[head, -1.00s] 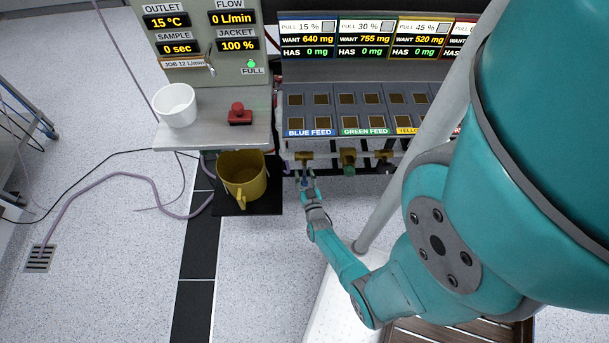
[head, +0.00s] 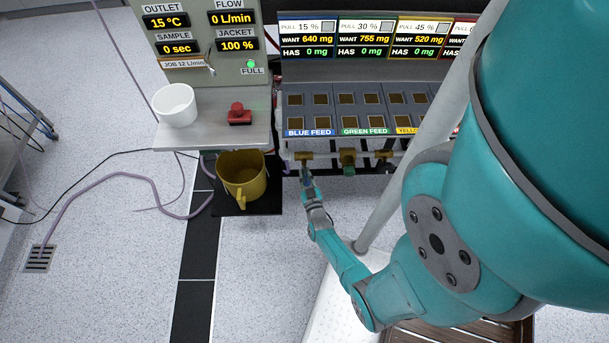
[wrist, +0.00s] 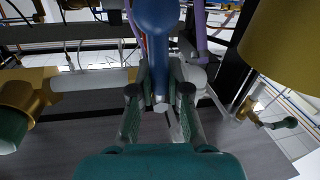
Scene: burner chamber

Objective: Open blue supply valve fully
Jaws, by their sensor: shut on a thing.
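The blue supply valve is a brass body (head: 304,156) on the pipe below the BLUE FEED label, with a blue handle. In the wrist view the blue handle (wrist: 155,32) runs down from the top centre, between my two fingers. My gripper (wrist: 159,95) is shut on this handle. In the head view my gripper (head: 307,182) sits just below the brass body and hides most of the handle. The exact valve angle cannot be told from these views.
The green-handled valve (head: 348,158) is just right of the blue one. A yellow mug (head: 243,178) stands left on a dark plate. A white cup (head: 175,105) and red button (head: 239,114) are on the shelf above. The FLOW display (head: 233,18) reads 0 L/min.

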